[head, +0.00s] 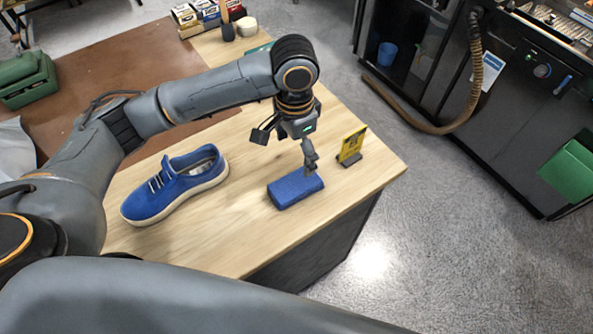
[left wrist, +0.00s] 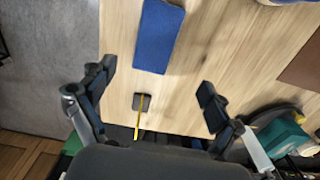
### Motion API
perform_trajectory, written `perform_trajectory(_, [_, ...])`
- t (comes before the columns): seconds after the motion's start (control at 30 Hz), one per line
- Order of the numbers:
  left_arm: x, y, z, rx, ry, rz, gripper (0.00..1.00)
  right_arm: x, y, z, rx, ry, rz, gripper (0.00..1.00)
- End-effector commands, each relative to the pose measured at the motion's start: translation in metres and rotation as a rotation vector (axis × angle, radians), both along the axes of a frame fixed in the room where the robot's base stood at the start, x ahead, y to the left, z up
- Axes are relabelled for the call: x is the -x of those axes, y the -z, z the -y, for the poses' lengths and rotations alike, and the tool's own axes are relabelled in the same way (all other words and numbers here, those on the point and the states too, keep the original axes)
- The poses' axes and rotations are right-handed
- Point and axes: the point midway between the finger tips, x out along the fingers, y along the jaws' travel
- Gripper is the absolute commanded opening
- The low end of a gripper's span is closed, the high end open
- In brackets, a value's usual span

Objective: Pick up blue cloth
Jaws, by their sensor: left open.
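The blue cloth (head: 294,190) is a thick folded block lying flat on the wooden table near its front edge. It also shows at the top of the left wrist view (left wrist: 160,38). My left gripper (head: 309,166) is over the far right end of the cloth in the head view. The cloth lies ahead of the fingertips there; I cannot tell the exact height gap. My right gripper is not in view.
A blue sneaker (head: 172,188) stands left of the cloth. A small yellow sign (head: 352,144) on a dark base stands close on the right, also in the left wrist view (left wrist: 139,104). Small boxes (head: 197,14) are at the back. The table (head: 240,245) is bare in front.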

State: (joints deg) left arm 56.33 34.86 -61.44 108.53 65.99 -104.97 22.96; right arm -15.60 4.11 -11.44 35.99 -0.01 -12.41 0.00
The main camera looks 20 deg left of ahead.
Motion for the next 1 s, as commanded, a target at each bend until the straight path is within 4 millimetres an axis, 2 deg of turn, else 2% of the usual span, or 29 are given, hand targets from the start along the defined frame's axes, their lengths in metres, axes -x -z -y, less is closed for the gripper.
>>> perform_trajectory(0.2, [0.002, 0.043, -0.001, -0.002, 0.0, -0.004, 0.91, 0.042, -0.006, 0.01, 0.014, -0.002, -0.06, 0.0])
perform_trajectory(0.3, [0.001, 0.058, 0.0, 0.0, -0.002, -0.004, 0.91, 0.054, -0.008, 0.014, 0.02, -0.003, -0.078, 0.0])
perform_trajectory(0.43, [0.001, 0.068, 0.0, -0.001, -0.001, -0.001, 0.91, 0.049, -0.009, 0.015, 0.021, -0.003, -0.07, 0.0])
perform_trajectory(0.6, [0.002, 0.082, 0.001, -0.002, 0.0, -0.004, 0.91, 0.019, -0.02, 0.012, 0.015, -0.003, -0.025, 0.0])
perform_trajectory(0.7, [0.002, 0.098, 0.002, -0.003, -0.001, -0.003, 0.91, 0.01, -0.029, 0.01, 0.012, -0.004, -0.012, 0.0])
perform_trajectory(0.83, [0.002, 0.115, 0.003, -0.001, 0.0, -0.002, 0.91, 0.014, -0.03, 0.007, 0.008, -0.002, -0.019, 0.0])
perform_trajectory(1.0, [0.001, 0.121, 0.002, 0.0, 0.001, 0.001, 0.91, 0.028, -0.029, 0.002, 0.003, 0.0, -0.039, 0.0])
